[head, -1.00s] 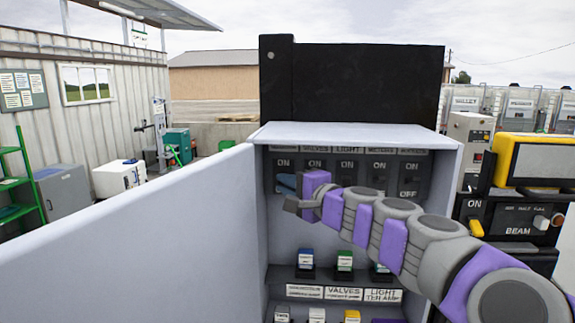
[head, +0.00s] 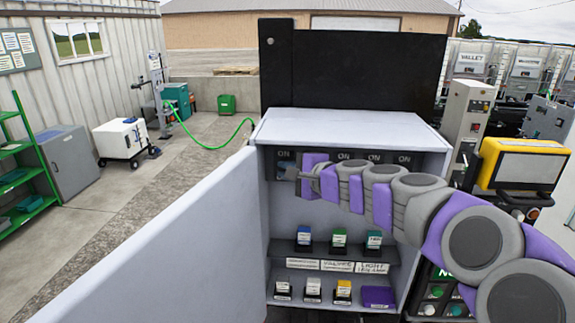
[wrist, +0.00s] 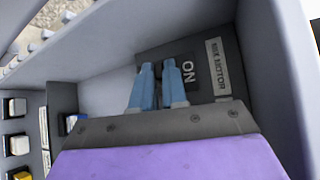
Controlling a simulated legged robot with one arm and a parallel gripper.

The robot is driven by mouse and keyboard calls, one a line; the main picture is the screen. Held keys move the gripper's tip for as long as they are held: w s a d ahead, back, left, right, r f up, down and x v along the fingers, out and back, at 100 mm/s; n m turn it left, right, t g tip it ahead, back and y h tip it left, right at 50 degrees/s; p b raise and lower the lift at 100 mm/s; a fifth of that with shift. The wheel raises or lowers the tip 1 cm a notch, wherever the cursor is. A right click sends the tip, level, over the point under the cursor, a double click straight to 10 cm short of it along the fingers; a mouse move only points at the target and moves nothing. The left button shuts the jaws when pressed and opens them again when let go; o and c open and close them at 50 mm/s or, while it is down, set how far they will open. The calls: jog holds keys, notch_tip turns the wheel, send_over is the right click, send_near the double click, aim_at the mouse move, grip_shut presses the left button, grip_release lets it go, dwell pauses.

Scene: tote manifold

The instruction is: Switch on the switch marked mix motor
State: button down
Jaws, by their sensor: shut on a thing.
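The mix motor switch is on a black plate (wrist: 200,82) marked ON, with a white MIX MOTOR label (wrist: 217,66) beside it in the wrist view. In the head view, the leftmost switch (head: 285,158) of the top row is partly behind my gripper. My gripper (wrist: 159,68) has its two blue fingers close together over the plate. They are shut on the switch's handle, which is mostly hidden between them. In the head view, my arm reaches in from the right across the row of switches.
The grey cabinet (head: 350,128) has its door (head: 170,240) swung open to the left. Below the switches, shelves hold several small coloured blocks (head: 339,238) and white labels. A yellow-framed unit (head: 525,165) stands at the right.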

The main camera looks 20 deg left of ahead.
jog(key=shift+f, duration=0.2)
jog(key=c, duration=1.2)
grip_release()
jog(key=shift+w+a, duration=0.15)
jog(key=shift+w, duration=0.05)
jog(key=shift+o, duration=0.2)
jog(key=shift+s+r, duration=0.1)
jog(key=b+v, duration=0.3)
jog(key=v, duration=1.4)
